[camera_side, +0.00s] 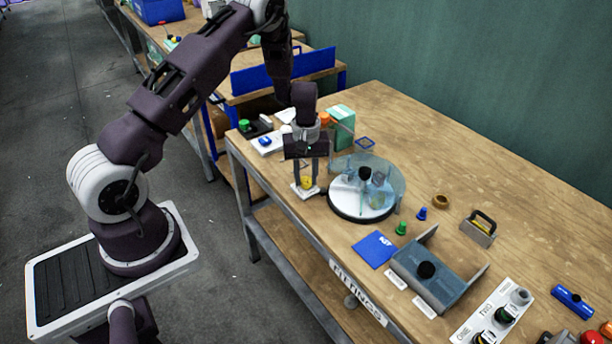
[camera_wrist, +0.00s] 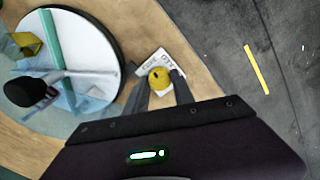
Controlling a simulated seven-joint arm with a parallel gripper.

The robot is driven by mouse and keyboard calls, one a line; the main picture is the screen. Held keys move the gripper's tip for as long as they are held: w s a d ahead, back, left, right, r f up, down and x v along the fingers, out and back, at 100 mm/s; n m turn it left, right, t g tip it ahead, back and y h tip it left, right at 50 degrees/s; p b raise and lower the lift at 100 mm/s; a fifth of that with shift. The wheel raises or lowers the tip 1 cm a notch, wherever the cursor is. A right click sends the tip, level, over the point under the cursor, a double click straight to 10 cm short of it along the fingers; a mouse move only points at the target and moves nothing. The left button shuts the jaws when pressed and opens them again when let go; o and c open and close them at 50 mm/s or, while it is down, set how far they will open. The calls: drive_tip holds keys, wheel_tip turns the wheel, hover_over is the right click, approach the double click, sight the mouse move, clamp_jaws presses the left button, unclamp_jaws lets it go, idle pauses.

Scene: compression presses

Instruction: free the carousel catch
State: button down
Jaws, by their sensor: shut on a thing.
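My gripper (camera_side: 306,178) points down at the table's near-left edge, its fingers shut around a yellow knob (camera_side: 306,182). The knob stands on a small white labelled plate (camera_side: 296,189) beside the carousel. In the wrist view the yellow knob (camera_wrist: 159,78) sits between my two fingertips (camera_wrist: 160,88), and the white plate (camera_wrist: 148,64) carries lettering only partly readable. The carousel (camera_side: 345,205) is a white disc with a dark rim, a clear cover and a black knob (camera_side: 365,173). It also shows in the wrist view (camera_wrist: 88,30), with a teal divider and a yellow piece on it.
A teal-and-white box (camera_side: 341,125) stands behind the carousel. A blue mat (camera_side: 375,249), green and blue pegs, and a grey tray (camera_side: 430,285) with a black knob lie to the right. A control panel (camera_side: 492,315) is farther right. The far table middle is clear.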

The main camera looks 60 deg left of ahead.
sight(306, 179)
drive_tip(key=shift+n, duration=1.2)
drive_tip(key=c, duration=1.1)
unclamp_jaws()
drive_tip(key=shift+o, duration=0.2)
wheel_tip(306, 179, up, 7)
drive_tip(key=shift+r, duration=0.1)
